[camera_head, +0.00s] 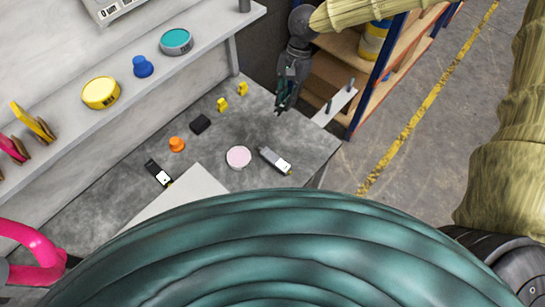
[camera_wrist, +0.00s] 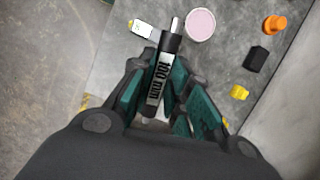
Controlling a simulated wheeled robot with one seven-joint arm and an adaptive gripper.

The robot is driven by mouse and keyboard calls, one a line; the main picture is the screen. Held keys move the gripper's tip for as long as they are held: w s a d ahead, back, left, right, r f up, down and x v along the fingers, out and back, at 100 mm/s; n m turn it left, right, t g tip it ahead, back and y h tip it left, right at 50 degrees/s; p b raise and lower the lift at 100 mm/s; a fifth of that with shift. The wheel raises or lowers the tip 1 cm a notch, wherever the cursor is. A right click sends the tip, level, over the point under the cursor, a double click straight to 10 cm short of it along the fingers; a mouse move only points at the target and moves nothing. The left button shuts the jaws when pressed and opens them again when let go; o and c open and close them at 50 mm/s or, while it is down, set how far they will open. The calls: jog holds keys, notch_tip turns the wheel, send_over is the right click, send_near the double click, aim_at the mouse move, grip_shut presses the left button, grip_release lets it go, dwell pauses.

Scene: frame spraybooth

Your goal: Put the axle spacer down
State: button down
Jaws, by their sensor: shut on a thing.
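The axle spacer (camera_wrist: 165,70) is a dark cylinder with a white "100 mm" label and a silver pin at its end. My gripper (camera_wrist: 160,92) is shut on it in the wrist view, with teal-padded fingers on both sides. In the head view my gripper (camera_head: 281,108) points down over the far right part of the grey bench (camera_head: 215,140). The spacer is hard to make out there among the dark fingers. I cannot tell whether it touches the bench.
A pink disc (camera_head: 239,157), a grey gauge (camera_head: 275,160), an orange knob (camera_head: 177,144), a black block (camera_head: 200,123) and yellow pieces (camera_head: 222,104) stand on the bench. A white pegged strip (camera_head: 336,106) lies right of my gripper. A shelving unit (camera_head: 375,75) stands beyond.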

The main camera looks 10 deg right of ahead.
jog(key=s+a+f+m+t+b, duration=0.1)
jog(key=s+f+m+b, duration=0.1)
jog(key=f+m+b, duration=0.3)
jog(key=s+a+f+m+t+b, duration=0.1)
jog(key=s+f+m+b, duration=0.1)
jog(key=f+m+b, duration=0.3)
jog(key=s+a+f+m+t+h+b, duration=0.1)
jog(key=s+f+m+t+b, duration=0.1)
jog(key=f+m+b, duration=0.4)
jog(key=shift+s+a+f+m, duration=0.35)
jog(key=shift+s+f+m, duration=0.15)
jog(key=shift+m, duration=0.2)
jog(key=shift+s+f+m+b, duration=0.65)
jog(key=shift+s+m+b, duration=0.2)
jog(key=shift+m, duration=0.25)
jog(key=p, duration=0.5)
send_over(292, 132)
jog(key=shift+s+d+f, duration=0.15)
jog(key=shift+s+f, duration=0.1)
jog(key=shift+f, duration=0.5)
jog(key=shift+w, duration=0.1)
jog(key=shift+f+b, duration=0.65)
jog(key=shift+f, duration=1.15)
jog(key=shift+f, duration=0.15)
jog(key=c, duration=1.3)
grip_release()
jog(key=shift+c, duration=0.2)
